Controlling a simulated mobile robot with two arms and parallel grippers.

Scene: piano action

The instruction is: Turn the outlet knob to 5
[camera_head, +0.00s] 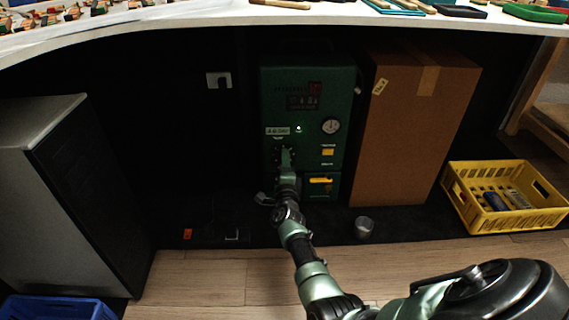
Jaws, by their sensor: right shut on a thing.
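A green machine (345,84) stands under the workbench, with a display, a round gauge (330,126), a lit green lamp and a yellow switch on its front. My right gripper (285,154) is at the machine's front, just below the small label and the green lamp. It is shut on the outlet knob, which is mostly hidden behind the fingers. The number the knob points to cannot be read. My right arm reaches up to it from the lower right. My left gripper is not in view.
A tall cardboard box (412,140) stands close on the machine's right. A yellow crate (458,205) with cans and a small metal cup (364,227) are on the floor. A grey cabinet (50,200) stands at left.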

